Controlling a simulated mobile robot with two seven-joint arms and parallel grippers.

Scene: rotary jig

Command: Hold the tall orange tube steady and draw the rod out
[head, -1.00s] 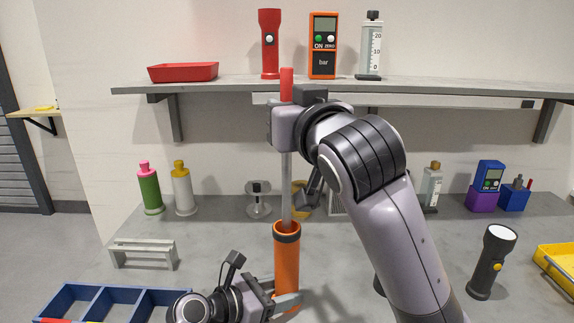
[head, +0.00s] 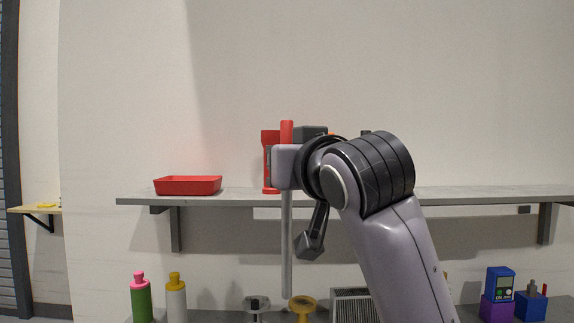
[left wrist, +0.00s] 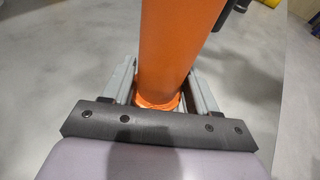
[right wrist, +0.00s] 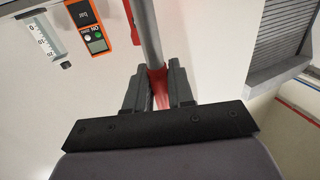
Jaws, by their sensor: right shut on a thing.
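The grey rod (head: 287,240) hangs upright below my right gripper (head: 287,165), with its red handle (head: 287,131) showing above the jaws. Its lower end is visible, with nothing around it. In the right wrist view my right gripper (right wrist: 157,80) is shut on the red handle (right wrist: 160,88), and the rod (right wrist: 148,35) runs away from it. The orange tube (left wrist: 175,45) is below the head view. In the left wrist view it stands between the fingers of my left gripper (left wrist: 160,78), which look closed against its sides. The tube's mouth is out of view.
A wall shelf (head: 150,199) behind holds a red tray (head: 188,186) and a red torch (head: 268,160), close behind my right gripper. The wall above is clear.

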